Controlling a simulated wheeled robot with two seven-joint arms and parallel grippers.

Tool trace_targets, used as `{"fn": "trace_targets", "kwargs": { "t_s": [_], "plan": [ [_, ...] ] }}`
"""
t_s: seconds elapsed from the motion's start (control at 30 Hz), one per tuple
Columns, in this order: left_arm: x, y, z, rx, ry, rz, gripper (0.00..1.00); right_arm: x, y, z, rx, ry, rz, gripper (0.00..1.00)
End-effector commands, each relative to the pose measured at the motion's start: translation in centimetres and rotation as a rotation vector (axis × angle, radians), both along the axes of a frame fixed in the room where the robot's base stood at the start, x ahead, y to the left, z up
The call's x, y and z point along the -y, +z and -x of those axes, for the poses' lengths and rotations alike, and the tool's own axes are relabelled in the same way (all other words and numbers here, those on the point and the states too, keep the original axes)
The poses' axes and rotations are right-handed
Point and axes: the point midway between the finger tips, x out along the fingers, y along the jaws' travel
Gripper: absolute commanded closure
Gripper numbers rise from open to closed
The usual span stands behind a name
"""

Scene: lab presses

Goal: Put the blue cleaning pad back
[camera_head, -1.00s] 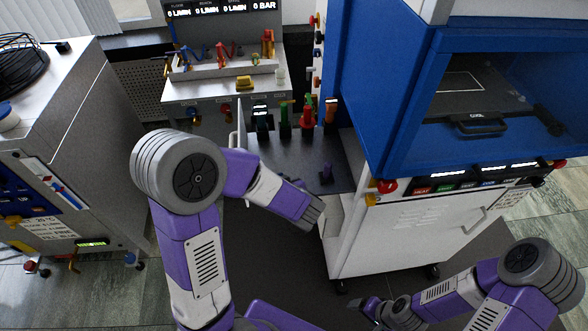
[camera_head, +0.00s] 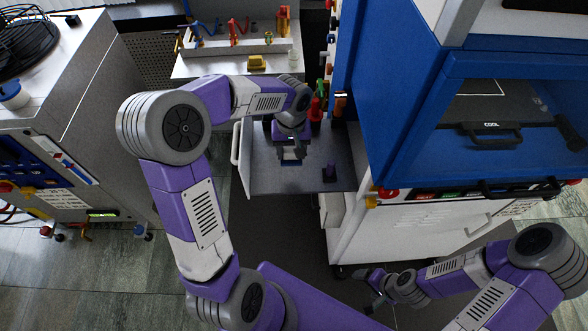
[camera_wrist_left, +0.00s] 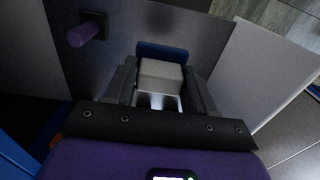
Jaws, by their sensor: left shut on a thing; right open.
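My left gripper (camera_head: 291,158) points down over the grey shelf (camera_head: 265,183) at the left side of the blue press. In the left wrist view its fingers (camera_wrist_left: 162,88) are shut on a pale grey block (camera_wrist_left: 160,74). The blue cleaning pad (camera_wrist_left: 162,50) shows as a dark blue edge at the block's far side. A bit of the pad's blue (camera_head: 291,163) also shows under the fingertips in the head view. I cannot tell whether the pad touches the shelf. My right gripper (camera_head: 374,301) is open and low, in front of the press cabinet.
A purple upright peg (camera_head: 329,172) stands on the shelf, right of my left gripper. Red and orange-topped tools (camera_head: 316,110) stand behind it. The blue press (camera_head: 400,80) borders the shelf on the right; a white handle (camera_head: 236,143) lies at its left.

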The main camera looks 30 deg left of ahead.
Motion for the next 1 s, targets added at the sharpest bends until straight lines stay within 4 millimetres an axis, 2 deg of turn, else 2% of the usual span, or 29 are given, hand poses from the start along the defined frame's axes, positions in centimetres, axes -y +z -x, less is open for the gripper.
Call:
{"fn": "trace_targets", "kwargs": {
  "t_s": [0.2,0.3,0.47,0.7,0.73,0.77,0.9,0.93,1.0],
  "plan": [
    [0.0,-4.1,0.1,-0.011,-0.002,0.002,0.70,0.0,-0.5,0.0,-0.001,0.000,0.000,0.20],
    [0.0,-5.4,0.1,-0.009,-0.002,0.002,0.70,0.0,-0.6,0.0,-0.001,0.000,0.000,0.20],
    [0.0,-6.5,0.1,-0.007,-0.001,0.001,0.70,0.0,-0.7,0.0,-0.001,0.000,0.000,0.20],
    [0.0,-9.6,0.1,-0.008,-0.002,0.001,0.70,0.0,-1.0,0.0,-0.001,0.000,0.000,0.20],
    [0.0,-9.7,0.1,-0.007,-0.001,0.001,0.69,0.0,-1.0,0.0,-0.001,0.000,0.000,0.20],
    [0.0,-9.7,0.1,-0.005,-0.001,0.001,0.73,0.0,-1.0,0.0,-0.001,0.000,0.000,0.20],
    [0.0,-9.7,0.0,-0.004,-0.001,0.000,0.74,0.0,-1.0,0.0,-0.001,0.000,0.000,0.20],
    [0.0,-9.7,0.1,-0.005,-0.001,0.001,0.41,0.0,-1.0,0.0,-0.001,0.000,0.000,0.20],
    [0.0,-9.6,0.1,-0.005,-0.001,0.001,0.30,0.0,-1.0,0.0,-0.001,0.000,0.000,0.20]
  ]
}}
